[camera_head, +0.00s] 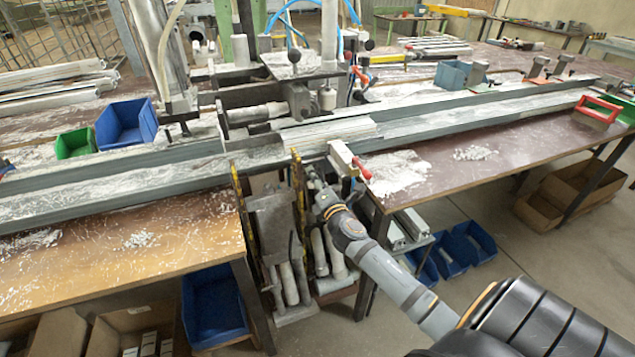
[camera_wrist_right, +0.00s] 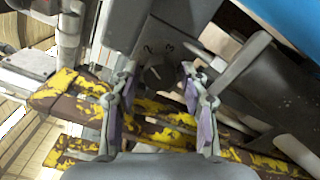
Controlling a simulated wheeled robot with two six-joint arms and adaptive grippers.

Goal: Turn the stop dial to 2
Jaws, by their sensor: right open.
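The stop dial (camera_wrist_right: 154,74) shows in the right wrist view as a small round knob on a dark grey plate. The numbers 2 and 3 are marked above it; I cannot tell which one it points to. My right gripper (camera_wrist_right: 157,72) is open, with one finger on each side of the dial in that view. I cannot tell whether the fingers touch it. In the head view my right gripper (camera_head: 313,178) is at the front of the clamp bench, below the rail, and the dial cannot be made out there. My left gripper is not in view.
Worn yellow bars (camera_wrist_right: 170,137) run behind the fingers in the wrist view. A grey cylinder with a handle (camera_wrist_right: 242,62) is close to the right finger. The long rail (camera_head: 110,187) crosses the bench.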

